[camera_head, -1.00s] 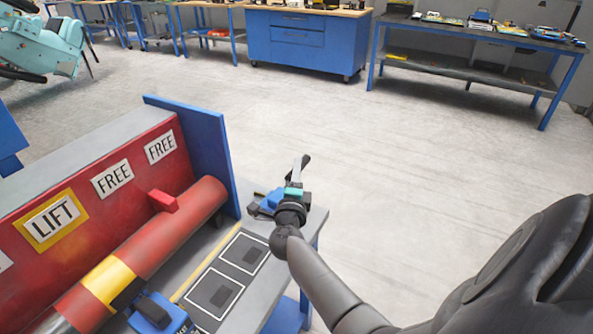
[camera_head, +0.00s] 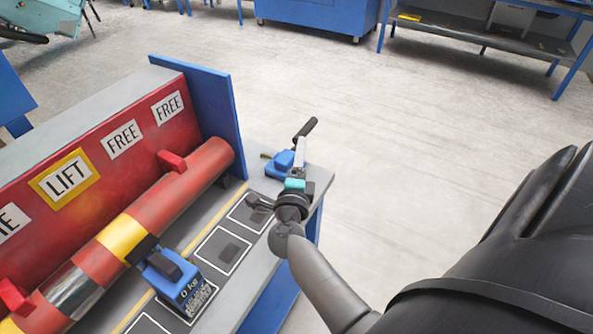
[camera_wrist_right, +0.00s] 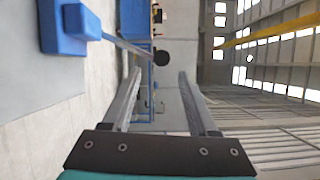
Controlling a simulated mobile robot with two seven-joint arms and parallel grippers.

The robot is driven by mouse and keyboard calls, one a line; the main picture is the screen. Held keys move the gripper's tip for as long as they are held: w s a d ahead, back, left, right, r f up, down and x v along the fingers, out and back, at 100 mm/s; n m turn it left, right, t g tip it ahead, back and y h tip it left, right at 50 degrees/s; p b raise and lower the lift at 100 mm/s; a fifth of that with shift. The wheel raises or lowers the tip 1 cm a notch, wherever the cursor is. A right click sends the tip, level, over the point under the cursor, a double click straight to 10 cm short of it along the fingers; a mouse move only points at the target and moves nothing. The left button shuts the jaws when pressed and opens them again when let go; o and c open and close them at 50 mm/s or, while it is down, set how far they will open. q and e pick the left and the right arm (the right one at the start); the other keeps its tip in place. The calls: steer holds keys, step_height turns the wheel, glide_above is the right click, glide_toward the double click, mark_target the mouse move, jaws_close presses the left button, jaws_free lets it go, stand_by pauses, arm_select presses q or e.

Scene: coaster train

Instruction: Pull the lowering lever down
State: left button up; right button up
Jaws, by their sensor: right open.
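The lowering lever has a blue base (camera_head: 280,165) at the far right end of the bench and a black handle (camera_head: 305,128) raised above it. In the right wrist view its blue base (camera_wrist_right: 70,25) is at upper left, and a thin rod runs from it to a round black end (camera_wrist_right: 161,58). My right gripper (camera_head: 299,150) is close beside the lever, partly covering it in the head view. In the wrist view the right gripper (camera_wrist_right: 159,75) is open, with the black end in line with the gap near its fingertips. Contact cannot be told. My left gripper is out of view.
A red panel with a LIFT sign (camera_head: 65,178) and FREE signs stands behind a red cylinder (camera_head: 185,190). A blue device (camera_head: 177,280) sits on the bench front. A blue end plate (camera_head: 210,105) rises left of the lever. Open floor (camera_head: 370,130) lies beyond.

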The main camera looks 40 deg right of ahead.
steer(key=v, duration=0.7)
steer(key=shift+a, duration=0.15)
